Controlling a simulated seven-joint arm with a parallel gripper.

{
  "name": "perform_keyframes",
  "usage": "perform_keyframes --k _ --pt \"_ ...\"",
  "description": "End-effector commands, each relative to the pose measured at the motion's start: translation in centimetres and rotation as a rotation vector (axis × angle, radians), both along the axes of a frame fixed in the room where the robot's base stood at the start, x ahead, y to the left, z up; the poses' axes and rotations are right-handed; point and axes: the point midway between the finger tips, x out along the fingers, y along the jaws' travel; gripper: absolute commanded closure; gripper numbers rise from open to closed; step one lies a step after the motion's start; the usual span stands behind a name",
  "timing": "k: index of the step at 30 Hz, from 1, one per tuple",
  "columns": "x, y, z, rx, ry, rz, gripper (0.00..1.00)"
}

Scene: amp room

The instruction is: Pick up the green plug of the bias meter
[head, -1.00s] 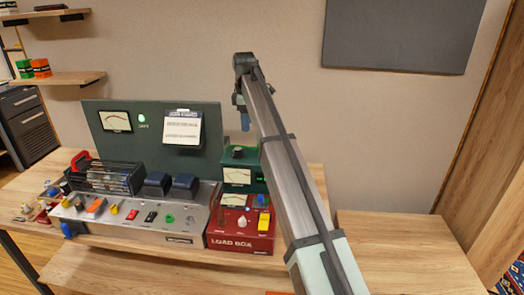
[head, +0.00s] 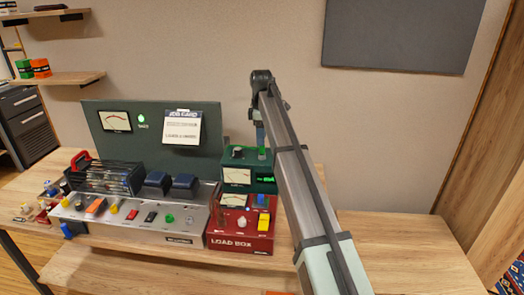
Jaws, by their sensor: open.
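A small green piece, apparently the green plug (head: 262,154), shows at the top right of the green box. My gripper (head: 261,147) points down right at this green piece, with its fingertips at or around it. It is open; I cannot tell whether the fingers touch the plug. My arm hides the right side of the green box.
A grey panel (head: 135,232) with several knobs and switches stands to the left, with a green upright board (head: 155,165) behind it. The bench on the right (head: 400,250) is clear.

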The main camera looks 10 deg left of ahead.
Motion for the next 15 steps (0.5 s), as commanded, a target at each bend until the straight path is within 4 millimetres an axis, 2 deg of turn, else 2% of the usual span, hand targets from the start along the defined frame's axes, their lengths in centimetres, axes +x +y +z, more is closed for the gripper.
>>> perform_keyframes --k 5,15 --pt "0.0 -0.1 -0.9 0.0 0.001 0.0 0.47" --pt "0.1 -0.2 -4.9 0.0 0.001 0.0 0.47"
